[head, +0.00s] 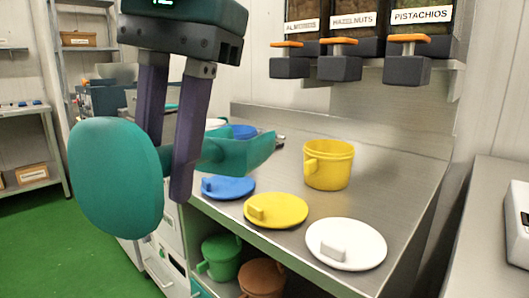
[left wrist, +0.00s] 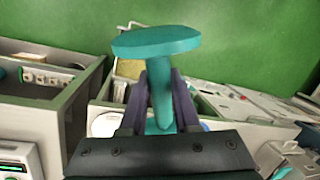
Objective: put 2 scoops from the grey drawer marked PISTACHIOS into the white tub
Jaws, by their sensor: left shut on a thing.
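My left gripper (head: 182,192) is shut on the handle of a teal scoop (head: 245,155), above the left edge of the steel counter. The scoop's open end points right, and a wide teal disc is at its other end. In the left wrist view the teal handle (left wrist: 162,95) stands between the fingers. The dark grey drawer (head: 407,71) under the PISTACHIOS label (head: 421,16) is at the upper right, with an orange top piece. A white rim (head: 215,123), perhaps the white tub, shows partly behind my gripper at the counter's back. My right gripper is not in view.
A yellow tub (head: 328,168) stands on the counter. Blue (head: 229,188), yellow (head: 277,211) and white (head: 346,243) lids lie in front. A blue tub (head: 242,131) is behind. Two similar grey drawers, HAZELNUTS (head: 339,68) and another (head: 289,67), hang left of the PISTACHIOS one.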

